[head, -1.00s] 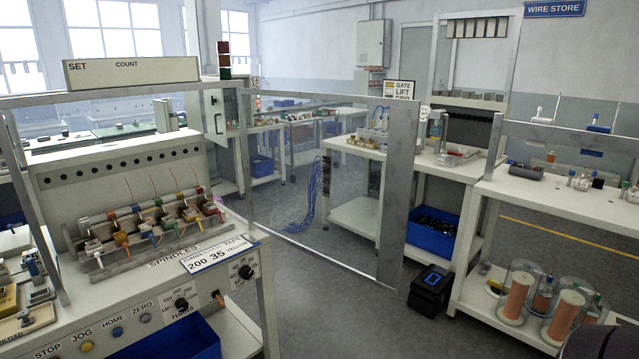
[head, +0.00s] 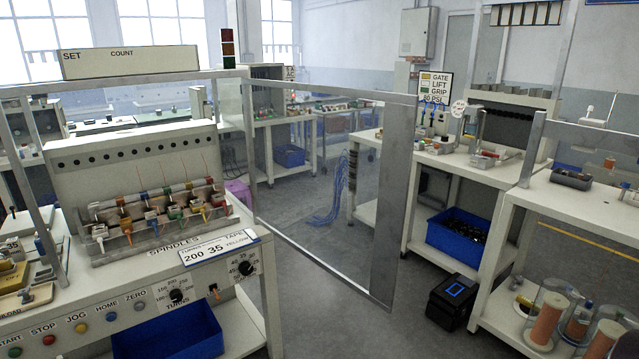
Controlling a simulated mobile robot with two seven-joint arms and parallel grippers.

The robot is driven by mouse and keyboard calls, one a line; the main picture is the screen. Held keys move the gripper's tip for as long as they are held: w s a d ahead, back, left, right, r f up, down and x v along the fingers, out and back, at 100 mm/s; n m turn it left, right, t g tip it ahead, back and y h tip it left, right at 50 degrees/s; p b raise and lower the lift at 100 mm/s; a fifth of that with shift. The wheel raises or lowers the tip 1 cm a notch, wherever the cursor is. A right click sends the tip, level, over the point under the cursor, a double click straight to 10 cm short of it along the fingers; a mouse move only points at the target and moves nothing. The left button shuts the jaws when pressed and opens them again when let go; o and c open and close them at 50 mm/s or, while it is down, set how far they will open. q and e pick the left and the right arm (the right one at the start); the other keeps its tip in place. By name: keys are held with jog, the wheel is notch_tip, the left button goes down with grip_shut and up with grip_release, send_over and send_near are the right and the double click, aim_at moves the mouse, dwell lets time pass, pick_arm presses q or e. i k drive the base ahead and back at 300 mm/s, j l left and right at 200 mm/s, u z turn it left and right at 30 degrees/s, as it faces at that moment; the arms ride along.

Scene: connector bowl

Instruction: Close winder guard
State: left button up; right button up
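The winder (head: 130,146) stands at the left, with a row of spindles (head: 160,215) holding colored bobbins on its bench. Its guard (head: 318,180) is a clear panel in a grey metal frame. The guard stands swung out to the right of the winder, hinged near the bench's right side, so the spindle front is uncovered. The guard's wide free-end post (head: 393,200) reaches out over the open floor. Neither of my grippers shows in the head view.
A blue bin (head: 168,330) sits under the winder bench. A black box with a blue display (head: 452,301) stands on the floor right of the guard. White benches (head: 585,205) with wire spools line the right. Grey floor (head: 335,325) in front of the guard is clear.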

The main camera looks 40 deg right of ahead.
aim_at(401, 110)
jog(key=k+l, duration=0.1)
jog(key=l, duration=0.3)
jog(key=k+l+u, duration=0.1)
jog(key=l, duration=0.35)
jog(key=k+l, duration=0.1)
jog(key=l, duration=0.3)
jog(key=k+l+u, duration=0.1)
jog(key=l, duration=0.75)
jog(key=k+l+u, duration=0.1)
jog(key=l, duration=0.35)
jog(key=i+l, duration=0.1)
jog(key=l, duration=0.3)
jog(key=i+l, duration=0.1)
jog(key=l, duration=0.3)
jog(key=i+l, duration=0.1)
jog(key=l, duration=0.35)
jog(key=u, duration=0.05)
